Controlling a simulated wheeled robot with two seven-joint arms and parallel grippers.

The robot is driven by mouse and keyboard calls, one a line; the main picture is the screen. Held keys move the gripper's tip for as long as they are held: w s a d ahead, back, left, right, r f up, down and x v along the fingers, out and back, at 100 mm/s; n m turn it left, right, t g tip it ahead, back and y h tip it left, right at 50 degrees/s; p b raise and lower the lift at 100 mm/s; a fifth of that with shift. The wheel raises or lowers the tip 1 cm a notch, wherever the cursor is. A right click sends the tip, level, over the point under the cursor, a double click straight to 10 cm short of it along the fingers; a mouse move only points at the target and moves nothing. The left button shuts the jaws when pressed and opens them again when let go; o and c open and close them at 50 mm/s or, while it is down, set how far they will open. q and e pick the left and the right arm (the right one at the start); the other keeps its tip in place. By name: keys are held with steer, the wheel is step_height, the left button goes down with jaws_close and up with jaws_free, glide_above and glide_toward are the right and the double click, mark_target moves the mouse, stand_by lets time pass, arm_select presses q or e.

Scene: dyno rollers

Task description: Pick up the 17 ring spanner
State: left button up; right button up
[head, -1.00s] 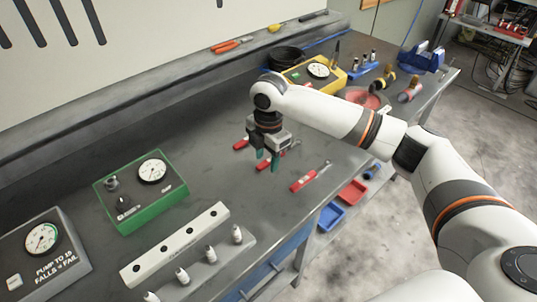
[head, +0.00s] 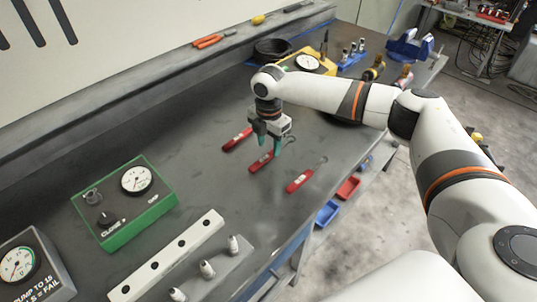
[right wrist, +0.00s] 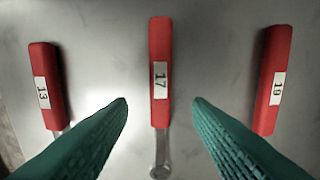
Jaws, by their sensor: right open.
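The 17 ring spanner (right wrist: 160,100) has a red handle with a white label reading 17 and a grey ring end. It lies on the bench, centred between the fingers of my right gripper (right wrist: 160,110) in the right wrist view. In the head view the spanner (head: 261,162) is the middle of three red-handled spanners. My right gripper (head: 271,145) is above it, pointing down, open and empty. The 13 spanner (right wrist: 46,85) lies to the left and the 19 spanner (right wrist: 272,80) to the right in the wrist view. My left gripper is not in view.
A green gauge box (head: 137,205) and a white rail with holes (head: 170,258) stand at the front left. A yellow gauge box (head: 300,63) and a black coil (head: 272,50) are at the back. Blue (head: 327,213) and red (head: 348,188) bins sit beyond the bench edge.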

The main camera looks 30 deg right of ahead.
mark_target(269, 155)
step_height(269, 155, down, 2)
steer(key=shift+f, duration=0.75)
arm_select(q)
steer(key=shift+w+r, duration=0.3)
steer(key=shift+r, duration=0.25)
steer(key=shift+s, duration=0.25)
arm_select(e)
jaws_close()
steer(key=shift+r, duration=0.15)
